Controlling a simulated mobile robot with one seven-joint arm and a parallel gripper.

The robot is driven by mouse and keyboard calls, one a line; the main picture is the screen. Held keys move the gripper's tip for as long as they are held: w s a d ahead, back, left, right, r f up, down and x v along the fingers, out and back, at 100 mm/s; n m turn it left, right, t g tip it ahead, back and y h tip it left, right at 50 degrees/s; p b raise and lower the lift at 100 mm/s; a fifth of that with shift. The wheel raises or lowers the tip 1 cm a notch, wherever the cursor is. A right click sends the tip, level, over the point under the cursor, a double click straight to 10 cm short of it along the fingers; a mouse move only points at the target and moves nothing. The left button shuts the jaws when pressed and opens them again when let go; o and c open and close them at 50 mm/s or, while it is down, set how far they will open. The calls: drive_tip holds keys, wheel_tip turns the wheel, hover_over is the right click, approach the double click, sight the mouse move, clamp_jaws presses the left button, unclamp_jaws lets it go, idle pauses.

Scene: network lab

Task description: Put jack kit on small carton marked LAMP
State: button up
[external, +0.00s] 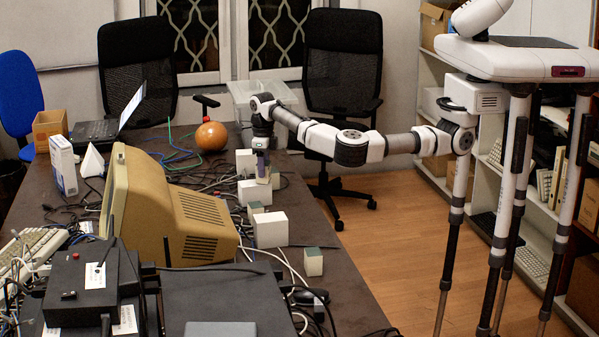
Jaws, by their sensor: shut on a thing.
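My gripper (262,150) points down over the far right part of the dark table, among small cartons. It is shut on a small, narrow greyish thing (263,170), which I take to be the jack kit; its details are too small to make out. Several white cartons stand close by: one just left of the gripper (245,161), one below it (254,192) and a larger one nearer the camera (270,229). No LAMP marking can be read, so I cannot tell which carton bears it. I cannot tell whether the held thing touches a carton.
Small green-topped blocks (313,262) stand among the cartons. A beige monitor (165,212) fills the table's middle. Black chairs (342,70) stand behind.

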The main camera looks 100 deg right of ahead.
drive_tip(key=shift+f, duration=0.1)
drive_tip(key=o, duration=1)
drive_tip(key=shift+o, duration=0.2)
wheel_tip(320, 180, up, 12)
drive_tip(key=shift+b, duration=0.4)
